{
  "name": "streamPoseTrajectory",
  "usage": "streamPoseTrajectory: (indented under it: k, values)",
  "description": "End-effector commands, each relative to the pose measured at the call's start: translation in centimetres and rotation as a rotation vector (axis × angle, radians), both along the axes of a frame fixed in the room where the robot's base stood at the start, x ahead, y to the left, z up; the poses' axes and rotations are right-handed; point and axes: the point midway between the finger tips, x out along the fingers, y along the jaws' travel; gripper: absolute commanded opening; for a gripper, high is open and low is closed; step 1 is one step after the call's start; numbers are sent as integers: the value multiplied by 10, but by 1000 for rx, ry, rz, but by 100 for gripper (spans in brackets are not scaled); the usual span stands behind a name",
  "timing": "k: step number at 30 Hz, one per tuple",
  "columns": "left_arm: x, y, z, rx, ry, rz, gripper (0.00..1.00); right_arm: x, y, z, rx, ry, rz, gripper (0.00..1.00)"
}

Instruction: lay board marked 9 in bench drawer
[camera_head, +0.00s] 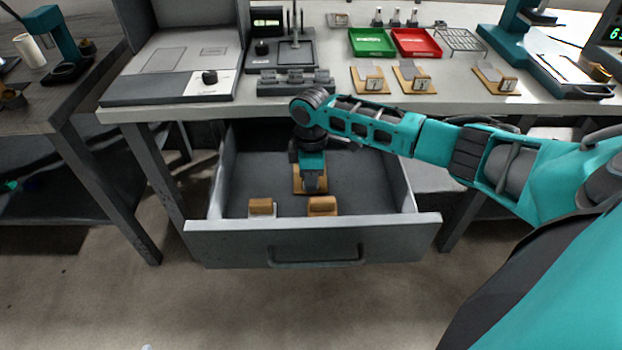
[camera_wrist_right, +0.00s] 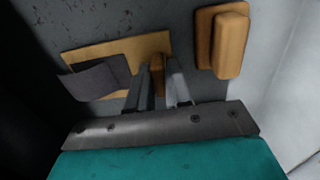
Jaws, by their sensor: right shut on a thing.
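The bench drawer (camera_head: 225,240) is pulled open under the bench. My right gripper (camera_head: 312,186) reaches down inside it, shut on the block of a wooden board (camera_head: 298,184). In the right wrist view, the right gripper (camera_wrist_right: 160,78) has its fingers on either side of the block, and the flat board (camera_wrist_right: 120,48) lies close to the drawer floor; contact is not clear. Its number is hidden. Two other wooden blocks, a left one (camera_head: 261,207) and a right one (camera_head: 322,205), are near the drawer front. One board (camera_wrist_right: 222,42) shows beside the gripper in the wrist view. My left gripper is out of view.
Several boards with marked blocks stand on the bench top, such as one (camera_head: 373,80) below the green tray (camera_head: 371,42). A red tray (camera_head: 416,42) is beside it. The drawer walls (camera_head: 402,185) surround my right gripper. Free floor shows at the drawer's left and right.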

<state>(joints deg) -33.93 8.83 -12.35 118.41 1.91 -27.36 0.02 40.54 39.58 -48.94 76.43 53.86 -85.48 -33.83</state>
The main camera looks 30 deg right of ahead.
Motion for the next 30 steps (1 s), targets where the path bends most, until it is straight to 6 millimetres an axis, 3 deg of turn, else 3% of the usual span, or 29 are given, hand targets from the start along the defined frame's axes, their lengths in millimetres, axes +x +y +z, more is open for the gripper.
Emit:
streamPoseTrajectory:
  k: [6, 7, 14, 23, 30]
  values:
    - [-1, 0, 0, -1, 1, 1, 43, 0, 0, -1, 1, 1, 0, 0]
    - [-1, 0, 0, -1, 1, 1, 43, 0, 0, -1, 1, 1, 0, 22]
    - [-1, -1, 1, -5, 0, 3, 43, 0, 0, -1, 0, 0, 0, 44]
    - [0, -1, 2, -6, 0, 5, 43, 0, 0, 3, 1, -1, 1, 44]
    - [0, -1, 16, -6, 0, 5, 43, 0, 0, 44, 2, -3, 2, 44]
